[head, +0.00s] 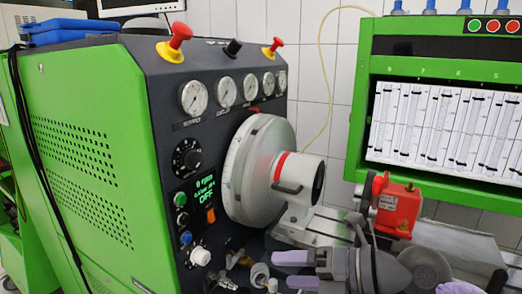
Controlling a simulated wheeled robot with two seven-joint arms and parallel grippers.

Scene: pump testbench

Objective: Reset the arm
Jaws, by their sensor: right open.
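My right gripper (293,270) is at the bottom of the head view, right of the middle. Its two pale purple fingers point left and stand apart, with nothing visible between them. The grey wrist of my right arm reaches in from the lower right. The gripper appears in front of the lower part of the test bench (85,190), near its hose fittings (260,272); I cannot tell whether it touches them. My left gripper is not in view.
The green bench carries pressure gauges (226,91), red knobs (175,42) and a lit display reading OFF (205,190). A large grey flywheel housing (262,168) juts out right. A red pump (398,208) sits on the bed below a green-framed panel of glass tubes (447,128).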

